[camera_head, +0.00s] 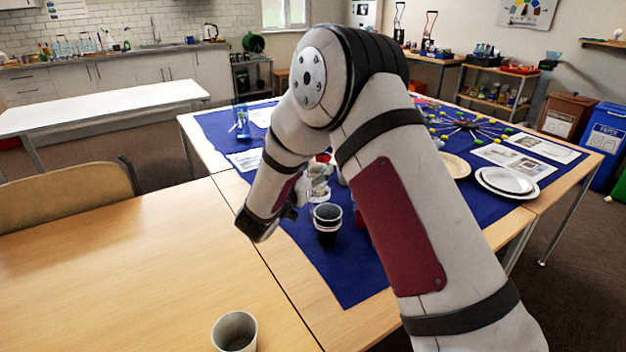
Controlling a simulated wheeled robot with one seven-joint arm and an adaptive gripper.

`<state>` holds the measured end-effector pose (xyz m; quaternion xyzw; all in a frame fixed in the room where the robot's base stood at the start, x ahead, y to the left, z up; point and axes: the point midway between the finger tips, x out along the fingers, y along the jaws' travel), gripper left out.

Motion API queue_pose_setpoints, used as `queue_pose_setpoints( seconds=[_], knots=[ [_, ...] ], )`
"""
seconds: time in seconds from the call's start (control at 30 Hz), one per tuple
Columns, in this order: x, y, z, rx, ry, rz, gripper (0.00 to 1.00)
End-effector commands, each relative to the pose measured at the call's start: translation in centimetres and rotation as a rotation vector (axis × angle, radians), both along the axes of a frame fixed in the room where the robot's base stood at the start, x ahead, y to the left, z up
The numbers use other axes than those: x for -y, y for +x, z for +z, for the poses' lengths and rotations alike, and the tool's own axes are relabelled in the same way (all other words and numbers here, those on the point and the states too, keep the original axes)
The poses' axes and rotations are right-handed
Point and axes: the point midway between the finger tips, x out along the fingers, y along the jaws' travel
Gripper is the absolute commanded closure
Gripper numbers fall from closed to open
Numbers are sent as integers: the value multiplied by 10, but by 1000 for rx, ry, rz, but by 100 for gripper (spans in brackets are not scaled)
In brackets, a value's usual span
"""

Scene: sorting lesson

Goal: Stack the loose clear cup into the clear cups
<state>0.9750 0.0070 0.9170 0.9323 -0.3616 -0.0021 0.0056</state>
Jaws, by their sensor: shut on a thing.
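Clear cups (319,178) show on the blue cloth just right of my wrist, partly hidden by my arm. They look like a stack, but I cannot make out how many or whether one is apart. My gripper (290,211) is a small dark shape beside my wrist, just left of and below the clear cups. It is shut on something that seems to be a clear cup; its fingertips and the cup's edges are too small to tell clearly.
A stack of black cups (327,224) stands in front of the clear cups. White plates (506,182) and papers lie on the blue cloth (350,282) at right. A blue clear item (242,121) stands behind.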

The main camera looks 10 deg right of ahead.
Motion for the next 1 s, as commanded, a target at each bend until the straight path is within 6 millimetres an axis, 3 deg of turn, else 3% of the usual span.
queue_pose_setpoints(
  seconds=[0.2, 0.47, 1.0],
  knots=[
    [1, 14, -1, 1, 0, -1, 54],
    [1, 13, -36, 0, 0, 0, 54],
    [1, 13, -44, 1, 0, 1, 54]
  ],
)
